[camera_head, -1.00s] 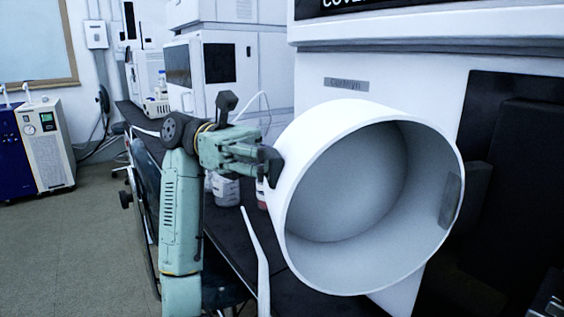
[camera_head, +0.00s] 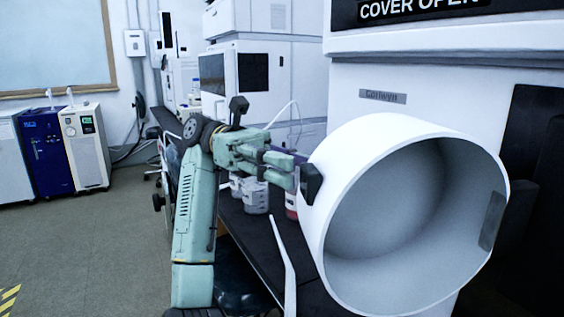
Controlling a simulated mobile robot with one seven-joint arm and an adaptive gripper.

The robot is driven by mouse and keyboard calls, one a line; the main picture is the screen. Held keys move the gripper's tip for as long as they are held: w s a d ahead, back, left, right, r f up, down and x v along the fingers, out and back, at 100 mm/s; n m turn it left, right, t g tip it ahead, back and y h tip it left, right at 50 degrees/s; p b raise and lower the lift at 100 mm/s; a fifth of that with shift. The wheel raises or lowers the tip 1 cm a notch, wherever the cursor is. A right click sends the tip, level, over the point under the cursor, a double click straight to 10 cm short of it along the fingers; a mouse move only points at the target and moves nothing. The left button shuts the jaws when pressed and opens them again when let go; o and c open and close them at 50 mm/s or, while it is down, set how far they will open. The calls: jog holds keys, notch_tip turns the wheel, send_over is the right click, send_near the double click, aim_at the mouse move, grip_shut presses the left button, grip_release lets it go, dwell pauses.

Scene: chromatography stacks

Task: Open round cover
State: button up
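The round cover (camera_head: 345,185) is a large white hollow cylinder at the right of the head view. It stands swung out from the white instrument (camera_head: 350,115), with its open, hollow side facing right and toward me. The display above (camera_head: 420,10) reads "COVER OPEN", partly cut off by the top edge of the picture. My gripper (camera_head: 302,180) is at the cover's left outer side. A black fingertip pad appears to be against or very close to the cover wall. Contact and the gap between the fingers are not clear.
A dark bench (camera_head: 255,228) runs behind my arm, with small bottles (camera_head: 255,195) near the gripper. A pale curved tube (camera_head: 285,262) rises in front of the bench. More instruments (camera_head: 255,75) stand behind. The floor at left (camera_head: 90,245) is open.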

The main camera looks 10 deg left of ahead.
jog(key=shift+v, duration=1.05)
jog(key=shift+f, duration=0.1)
